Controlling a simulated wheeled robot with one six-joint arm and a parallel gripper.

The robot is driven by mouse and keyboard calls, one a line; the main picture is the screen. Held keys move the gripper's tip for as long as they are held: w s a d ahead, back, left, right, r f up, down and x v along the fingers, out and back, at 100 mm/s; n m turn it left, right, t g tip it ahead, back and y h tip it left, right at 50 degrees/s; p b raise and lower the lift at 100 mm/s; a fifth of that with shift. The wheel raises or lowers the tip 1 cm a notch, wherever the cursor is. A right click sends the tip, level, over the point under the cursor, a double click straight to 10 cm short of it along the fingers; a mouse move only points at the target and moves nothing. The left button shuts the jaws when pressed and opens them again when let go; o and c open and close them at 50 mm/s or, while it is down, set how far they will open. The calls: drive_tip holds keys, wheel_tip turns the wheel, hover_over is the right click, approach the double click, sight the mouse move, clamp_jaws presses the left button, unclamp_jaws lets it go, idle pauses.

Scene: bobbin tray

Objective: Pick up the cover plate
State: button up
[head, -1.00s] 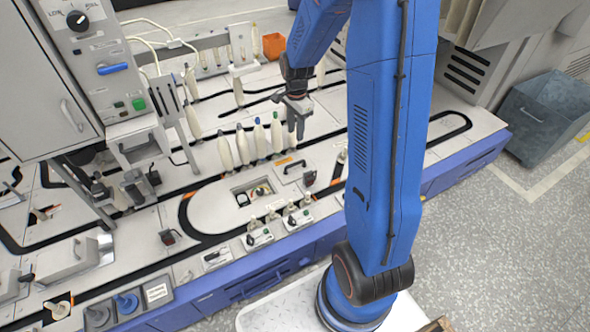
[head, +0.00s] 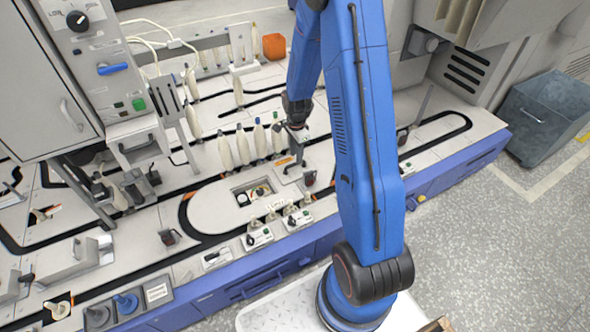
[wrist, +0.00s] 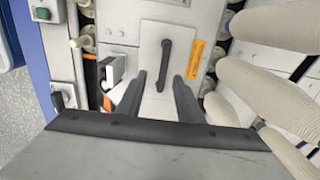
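The cover plate (wrist: 183,45) is a light grey plate with a black bar handle (wrist: 164,65). It lies flat on the bench. In the head view the plate (head: 288,176) shows partly below my gripper (head: 296,142), beside the rectangular opening. In the wrist view the two dark fingers of my gripper (wrist: 160,78) are apart, with nothing held between them. The handle lies just ahead of the fingertips, roughly centred between them. I cannot tell the exact height of the fingertips above it.
A rectangular opening (head: 258,191) with small parts inside lies left of the plate. Several cream bobbins (head: 243,147) stand close behind and left of my gripper. An orange label (wrist: 196,60) is beside the plate. Small switch units (head: 258,237) line the front edge.

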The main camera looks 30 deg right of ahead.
sight(295, 164)
drive_tip(key=shift+w+a+f, duration=0.1)
drive_tip(key=shift+w+f, duration=0.05)
drive_tip(key=shift+f, duration=1.55)
drive_tip(key=shift+w+f, duration=0.15)
drive_tip(key=shift+f, duration=1.55)
clamp_jaws()
